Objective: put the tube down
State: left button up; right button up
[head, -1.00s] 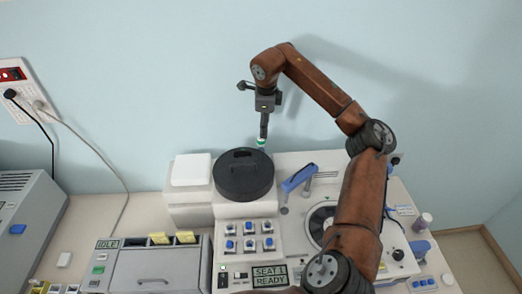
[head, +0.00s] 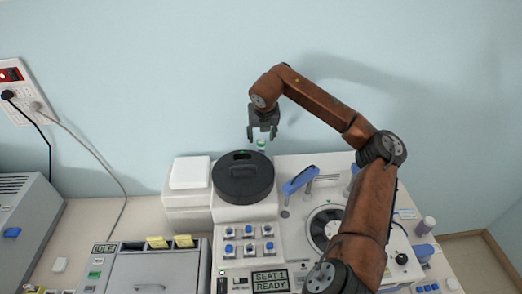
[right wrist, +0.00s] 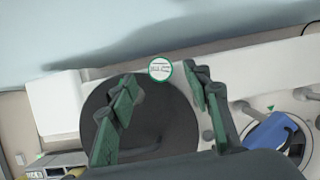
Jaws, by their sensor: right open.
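The tube (head: 262,144) shows in the head view as a small white top with a green ring, just behind the round black lid (head: 243,178). In the right wrist view its round, white, green-rimmed top (right wrist: 160,69) faces the camera. The rest of the tube and what holds it are hidden. My right gripper (head: 263,135) is open just above the tube. In the right wrist view its green-padded fingers (right wrist: 160,95) are spread apart, with the tube's top between and beyond them, touching neither. My left gripper is not in view.
A blue lever (head: 299,180) and an open round well (head: 325,226) lie right of the black lid. A white block (head: 190,173) stands left of it. Blue-topped switches and a display (head: 270,281) reading "SEAT 1 READY" are in front.

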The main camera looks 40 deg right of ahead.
aim_at(261, 141)
jog(key=p+x, duration=0.2)
jog(key=x, duration=0.2)
jog(key=shift+f, duration=0.2)
jog(key=shift+w+d+f, duration=0.15)
jog(key=shift+f, duration=0.35)
jog(key=c, duration=1.2)
jog(key=shift+r, duration=0.2)
